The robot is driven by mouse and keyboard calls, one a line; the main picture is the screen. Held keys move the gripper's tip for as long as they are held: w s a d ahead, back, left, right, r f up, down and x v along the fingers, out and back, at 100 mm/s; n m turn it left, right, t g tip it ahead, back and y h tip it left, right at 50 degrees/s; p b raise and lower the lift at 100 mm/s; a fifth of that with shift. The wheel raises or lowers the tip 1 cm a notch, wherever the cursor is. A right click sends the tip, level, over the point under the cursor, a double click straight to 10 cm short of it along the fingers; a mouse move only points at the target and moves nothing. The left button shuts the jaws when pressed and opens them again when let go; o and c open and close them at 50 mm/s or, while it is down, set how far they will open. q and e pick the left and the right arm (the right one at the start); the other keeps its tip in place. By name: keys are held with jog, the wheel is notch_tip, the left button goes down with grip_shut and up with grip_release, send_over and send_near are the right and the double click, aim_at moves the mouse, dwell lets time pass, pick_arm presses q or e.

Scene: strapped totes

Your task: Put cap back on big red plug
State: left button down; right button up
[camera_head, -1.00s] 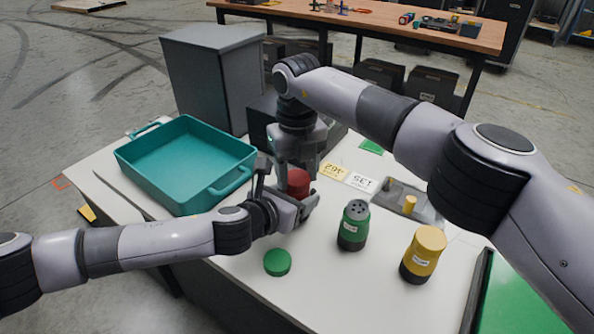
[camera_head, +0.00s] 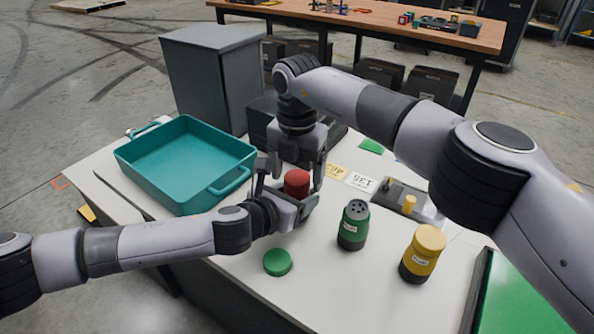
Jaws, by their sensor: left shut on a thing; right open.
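The big red plug (camera_head: 297,184) stands near the middle of the table with a red top facing up; its lower part is hidden by my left gripper. My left gripper (camera_head: 296,204) is shut around the plug's lower body from the left. My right gripper (camera_head: 297,172) points down over the plug, open, with its fingers on either side of the red top. I cannot tell whether the red top is a seated cap, as the seam is not visible.
A green plug (camera_head: 353,226) with bare holes and a yellow capped plug (camera_head: 423,254) stand to the right. A green cap (camera_head: 277,262) lies in front. A teal tote (camera_head: 190,200) is at left, a grey box (camera_head: 212,75) behind. A green tray (camera_head: 520,300) is at front right.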

jog(key=shift+r, duration=2.25)
jog(key=shift+c, duration=1.3)
jog(key=n, duration=0.2)
jog(key=r+n, duration=0.1)
jog(key=n, duration=0.4)
jog(key=shift+r, duration=0.3)
jog(key=n, duration=0.2)
jog(key=r+n, duration=0.1)
jog(key=n, duration=0.1)
jog(key=shift+n, duration=0.3)
jog(key=n, duration=0.2)
jog(key=r+n, duration=0.1)
jog(key=n, duration=0.1)
jog(key=shift+n, duration=0.3)
jog(key=shift+f, duration=0.15)
jog(key=shift+f, duration=3.95)
